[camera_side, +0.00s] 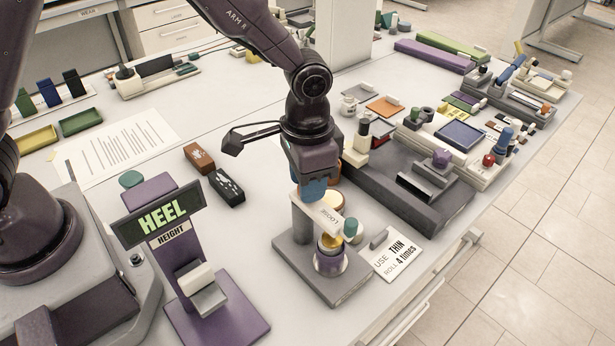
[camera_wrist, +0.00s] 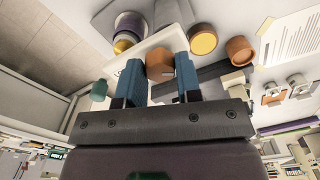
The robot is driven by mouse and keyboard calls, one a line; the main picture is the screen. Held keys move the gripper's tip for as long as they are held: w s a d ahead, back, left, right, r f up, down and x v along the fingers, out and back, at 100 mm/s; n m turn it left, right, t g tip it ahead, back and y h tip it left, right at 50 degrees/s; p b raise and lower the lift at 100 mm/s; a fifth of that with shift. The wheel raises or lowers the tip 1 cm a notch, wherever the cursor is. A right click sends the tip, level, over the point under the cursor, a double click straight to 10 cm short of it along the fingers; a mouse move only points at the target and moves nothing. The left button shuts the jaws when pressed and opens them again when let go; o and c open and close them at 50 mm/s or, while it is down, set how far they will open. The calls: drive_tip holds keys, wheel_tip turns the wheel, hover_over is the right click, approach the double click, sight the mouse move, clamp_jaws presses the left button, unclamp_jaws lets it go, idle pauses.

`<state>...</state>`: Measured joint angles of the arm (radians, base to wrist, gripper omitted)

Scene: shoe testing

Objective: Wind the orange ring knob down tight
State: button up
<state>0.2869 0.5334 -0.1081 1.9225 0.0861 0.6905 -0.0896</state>
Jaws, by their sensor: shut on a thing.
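The orange ring knob (camera_wrist: 158,62) shows between the two blue fingers of my gripper (camera_wrist: 159,68) in the wrist view, at the white arm (camera_wrist: 128,75) of a small test stand. My gripper is shut on the knob. In the side view my gripper (camera_side: 312,192) points down at the post end of the white labelled arm (camera_side: 326,216), and its fingers hide the knob. The stand has a grey base (camera_side: 292,262). I cannot tell how tight the knob is.
A teal knob (camera_side: 351,228) is close beside the arm. Two round pots, one yellow-topped (camera_wrist: 203,40) and one orange (camera_wrist: 240,50), stand near my fingers. A purple heel-height stand (camera_side: 215,300) is left, a dark grey fixture (camera_side: 400,180) right, and a printed card (camera_side: 398,260) in front.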

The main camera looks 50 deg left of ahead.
drive_tip(key=m, duration=0.5)
drive_tip(key=shift+m, duration=0.3)
drive_tip(key=m, duration=0.5)
drive_tip(key=shift+m, duration=0.3)
drive_tip(key=o, duration=0.9)
drive_tip(key=shift+o, duration=0.2)
drive_tip(key=shift+r, duration=0.15)
wheel_tip(320, 180, up, 13)
